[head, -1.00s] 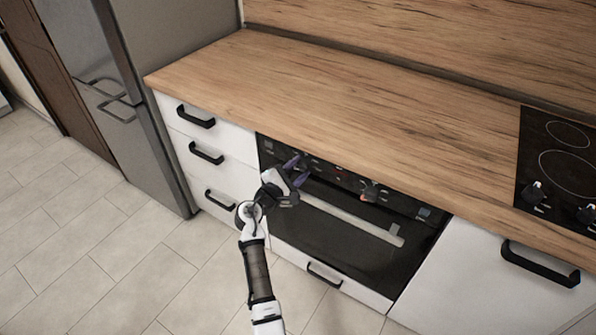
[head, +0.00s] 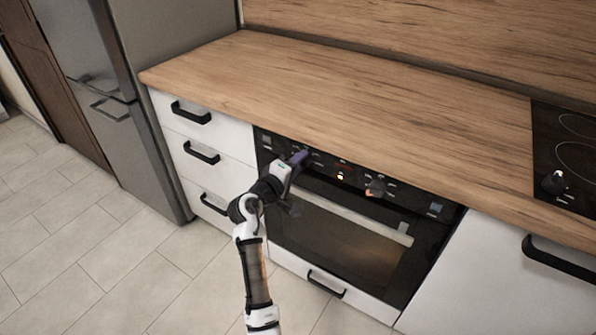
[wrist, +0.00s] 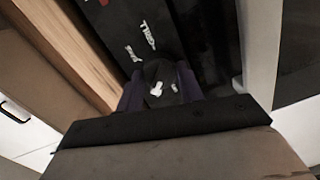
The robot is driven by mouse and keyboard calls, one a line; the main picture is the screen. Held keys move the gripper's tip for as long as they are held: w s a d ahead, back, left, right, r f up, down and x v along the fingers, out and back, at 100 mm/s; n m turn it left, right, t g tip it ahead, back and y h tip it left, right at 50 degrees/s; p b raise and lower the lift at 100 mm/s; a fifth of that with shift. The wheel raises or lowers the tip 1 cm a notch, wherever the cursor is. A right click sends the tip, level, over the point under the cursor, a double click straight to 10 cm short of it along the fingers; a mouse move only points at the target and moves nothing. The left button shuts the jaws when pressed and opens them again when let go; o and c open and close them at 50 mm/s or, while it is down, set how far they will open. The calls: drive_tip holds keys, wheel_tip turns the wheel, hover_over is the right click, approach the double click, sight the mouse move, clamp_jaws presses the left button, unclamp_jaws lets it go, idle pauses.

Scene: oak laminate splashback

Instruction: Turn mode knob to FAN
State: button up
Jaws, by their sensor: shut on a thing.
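The oven's black control panel (head: 330,172) runs under the front edge of the worktop. My gripper (head: 300,157) is at the left part of this panel, its purple fingers on either side of a dark knob. In the wrist view, my gripper (wrist: 160,90) is shut on this dark knob (wrist: 157,72), which has a white mark on its face. The head view hides the gripped knob behind my fingers. A second knob (head: 375,187) stands on the panel further right.
The oven door has a long pale handle (head: 345,213) just below the panel. White drawers (head: 205,160) with black handles stand to the left. The wooden worktop (head: 330,100) is clear, with a black hob (head: 565,155) at the right. A fridge stands at far left.

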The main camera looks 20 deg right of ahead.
drive_tip(key=m+b, duration=0.4)
drive_tip(key=m, duration=0.1)
drive_tip(key=shift+f+b, duration=0.2)
drive_tip(key=shift+b, duration=0.15)
drive_tip(key=shift+s+r+m+t+y+b, duration=0.15)
drive_tip(key=shift+m+t+y+b, duration=0.25)
drive_tip(key=shift+m+b, duration=0.9)
drive_tip(key=shift+m, duration=0.3)
drive_tip(key=shift+r, duration=0.1)
drive_tip(key=o, duration=1)
drive_tip(key=b+v, duration=0.1)
drive_tip(key=v, duration=1.2)
drive_tip(key=shift+s+a, duration=0.25)
drive_tip(key=shift+a, duration=0.05)
